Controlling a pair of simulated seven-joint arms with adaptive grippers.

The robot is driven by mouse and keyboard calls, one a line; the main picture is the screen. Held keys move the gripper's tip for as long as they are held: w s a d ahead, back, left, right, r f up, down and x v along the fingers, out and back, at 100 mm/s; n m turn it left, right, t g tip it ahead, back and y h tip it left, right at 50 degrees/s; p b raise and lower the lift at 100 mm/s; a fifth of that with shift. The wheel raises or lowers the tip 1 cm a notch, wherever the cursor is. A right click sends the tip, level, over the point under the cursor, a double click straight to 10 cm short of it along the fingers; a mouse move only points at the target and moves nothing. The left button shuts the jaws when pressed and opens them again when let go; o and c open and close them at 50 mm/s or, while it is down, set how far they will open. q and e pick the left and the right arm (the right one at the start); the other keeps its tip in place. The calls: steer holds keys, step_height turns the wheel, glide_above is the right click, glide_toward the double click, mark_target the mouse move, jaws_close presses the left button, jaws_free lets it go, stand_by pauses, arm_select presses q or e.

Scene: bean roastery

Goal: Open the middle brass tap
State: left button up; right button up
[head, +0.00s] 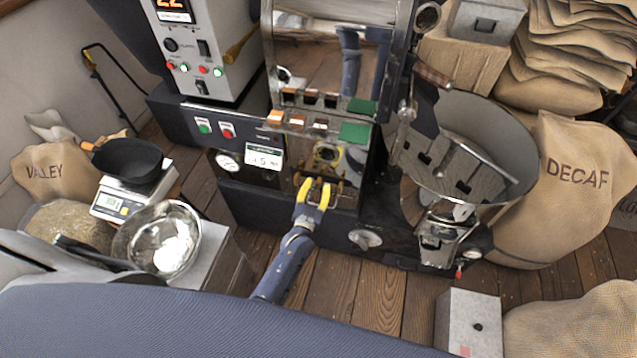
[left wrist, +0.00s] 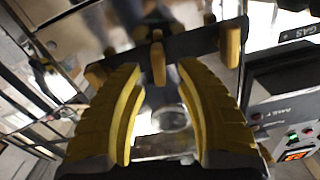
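The middle brass tap (left wrist: 157,62) shows in the left wrist view as a short upright brass lever on a dark bar. One brass tap (left wrist: 97,76) is to its left and another (left wrist: 230,42) to its right. My left gripper (left wrist: 160,68) has its yellow fingers apart, with the middle lever between the fingertips; a gap shows on both sides, and contact cannot be made out. In the head view my left gripper (head: 315,186) is at the lower front of the shiny roaster (head: 318,135), partly hiding the taps. My right gripper is not in view.
A scale (head: 120,203) bearing a black pan (head: 128,159) and a metal bowl (head: 165,238) are at the left. A round cooling tray (head: 515,150) and a DECAF sack (head: 575,185) are at the right. A grey box (head: 470,322) stands on the wooden floor (head: 365,290).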

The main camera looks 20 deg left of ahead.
arm_select(q)
steer(key=shift+w, duration=0.9)
steer(key=shift+o, duration=0.3)
jaws_close()
